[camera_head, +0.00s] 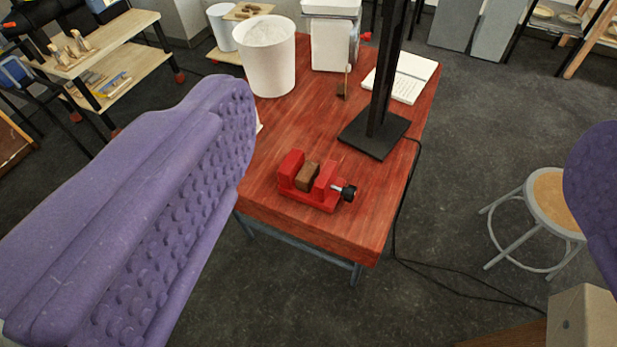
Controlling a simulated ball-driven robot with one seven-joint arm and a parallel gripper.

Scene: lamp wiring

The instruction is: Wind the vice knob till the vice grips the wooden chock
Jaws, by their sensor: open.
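The red vice (318,188) sits near the front edge of the wooden table. The wooden chock (308,176) stands between its two jaws; I cannot tell whether both jaws touch it. The black vice knob (349,193) is at the vice's right end, on a short metal screw. My gripper (410,190) is open, with a large purple studded finger at the left and part of the other at the right edge. The vice and knob show between the fingers, farther off, and neither finger touches them.
A black lamp stand (375,137) rises behind the vice, with its cable running over the table's right edge. A white bin (268,58), a white container (332,42) and an open book (405,78) are farther back. A stool (548,190) stands at right.

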